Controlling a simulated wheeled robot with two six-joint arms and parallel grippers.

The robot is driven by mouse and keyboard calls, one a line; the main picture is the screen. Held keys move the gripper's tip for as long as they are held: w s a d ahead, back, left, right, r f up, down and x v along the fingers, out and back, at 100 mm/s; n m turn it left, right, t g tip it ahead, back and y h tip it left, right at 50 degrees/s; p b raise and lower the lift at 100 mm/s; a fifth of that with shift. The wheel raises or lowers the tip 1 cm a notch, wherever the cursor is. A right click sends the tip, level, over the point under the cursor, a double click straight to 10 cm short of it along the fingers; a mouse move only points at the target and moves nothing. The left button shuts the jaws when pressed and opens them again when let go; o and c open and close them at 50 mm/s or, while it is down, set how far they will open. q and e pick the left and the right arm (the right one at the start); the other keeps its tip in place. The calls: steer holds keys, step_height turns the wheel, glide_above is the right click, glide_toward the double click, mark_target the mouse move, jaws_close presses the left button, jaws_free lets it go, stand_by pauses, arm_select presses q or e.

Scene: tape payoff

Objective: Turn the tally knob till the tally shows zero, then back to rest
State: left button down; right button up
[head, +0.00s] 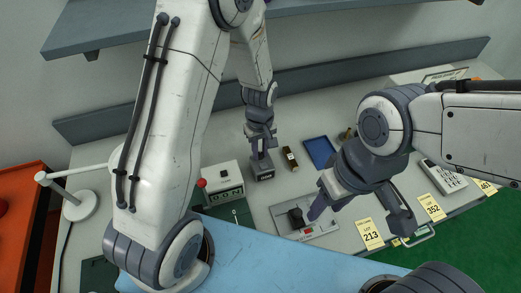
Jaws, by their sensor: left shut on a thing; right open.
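The tally appears to be a small grey block (261,166) on the workbench, with a dark display strip low on its front. The digits are too small to read. My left gripper (260,150) reaches down to its top from behind and is shut there, apparently on the tally knob, which the fingers hide. How far the knob is turned cannot be told. My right gripper (357,222) is open near the bench's front edge, well apart from the tally. One of its fingers hangs beside a grey plate (322,229) with a black block on it.
A white box (222,182) with a red ball-topped lever stands left of the tally. A small dark-and-tan block (290,157) and a blue tray (320,152) lie to the right. Yellow number cards (370,233) line the front edge. A white spool stand (79,203) is at left.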

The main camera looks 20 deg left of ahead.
mark_target(261, 154)
arm_select(q)
steer(key=shift+n, duration=1.2)
steer(key=shift+w, duration=0.1)
steer(key=c, duration=0.7)
jaws_free()
steer(key=shift+c, duration=0.2)
steer(key=shift+r, duration=0.1)
step_height(261, 154, up, 10)
steer(key=b, duration=0.1)
steer(key=shift+r, duration=0.2)
